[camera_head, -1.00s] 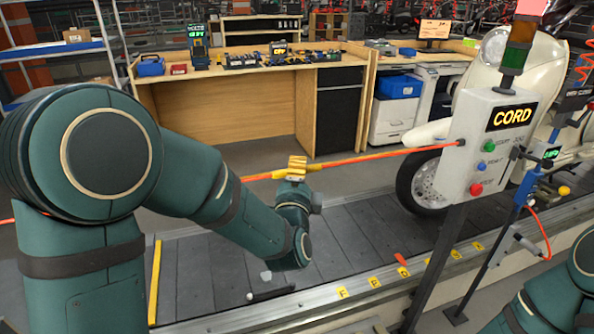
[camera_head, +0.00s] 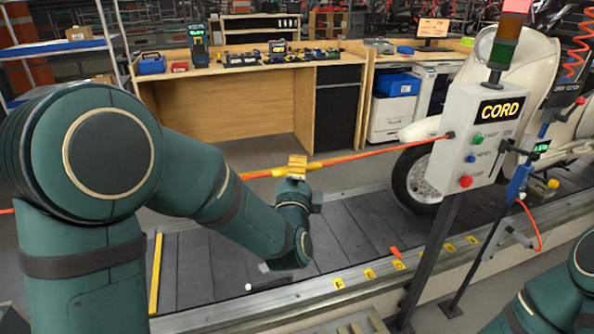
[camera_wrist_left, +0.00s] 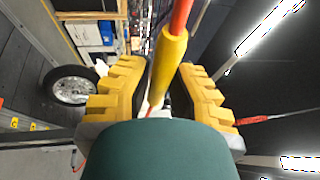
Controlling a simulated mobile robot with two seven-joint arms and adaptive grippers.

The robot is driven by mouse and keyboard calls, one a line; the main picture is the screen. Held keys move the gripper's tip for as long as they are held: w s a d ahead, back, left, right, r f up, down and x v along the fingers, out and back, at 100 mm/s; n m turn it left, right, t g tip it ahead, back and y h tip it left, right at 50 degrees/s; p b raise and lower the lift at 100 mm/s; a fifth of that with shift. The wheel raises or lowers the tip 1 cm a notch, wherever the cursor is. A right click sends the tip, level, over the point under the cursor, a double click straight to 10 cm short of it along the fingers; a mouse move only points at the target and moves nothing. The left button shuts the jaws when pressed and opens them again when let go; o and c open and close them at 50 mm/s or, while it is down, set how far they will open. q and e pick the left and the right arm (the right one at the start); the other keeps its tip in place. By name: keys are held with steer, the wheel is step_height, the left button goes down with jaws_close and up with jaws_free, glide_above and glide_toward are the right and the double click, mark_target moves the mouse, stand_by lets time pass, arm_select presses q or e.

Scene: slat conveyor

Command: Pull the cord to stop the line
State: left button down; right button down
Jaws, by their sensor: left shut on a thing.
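The orange cord (camera_head: 370,152) runs across the head view to the grey control box with the lit CORD sign (camera_head: 502,110). A yellow sleeve (camera_head: 262,174) covers part of it. My left gripper (camera_head: 297,168) is shut on this sleeve above the conveyor. In the left wrist view, the sleeve (camera_wrist_left: 168,65) passes between the ridged yellow fingers (camera_wrist_left: 160,88), and the orange cord (camera_wrist_left: 181,15) continues beyond it. The lower part of the grip is hidden behind my own green part. My right gripper is out of view.
The slat conveyor (camera_head: 345,235) lies beneath the cord. A white vehicle with a dark wheel (camera_head: 415,178) stands on it at the right. The box's post (camera_head: 430,260) stands at the conveyor's near edge. A wooden workbench (camera_head: 220,105) is behind.

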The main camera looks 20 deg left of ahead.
arm_select(q)
steer(key=c, duration=0.8)
jaws_free()
steer(key=shift+s+d, duration=0.1)
steer(key=shift+d, duration=0.1)
steer(key=shift+a, duration=0.1)
steer(key=v, duration=0.7)
steer(key=shift+s, duration=0.2)
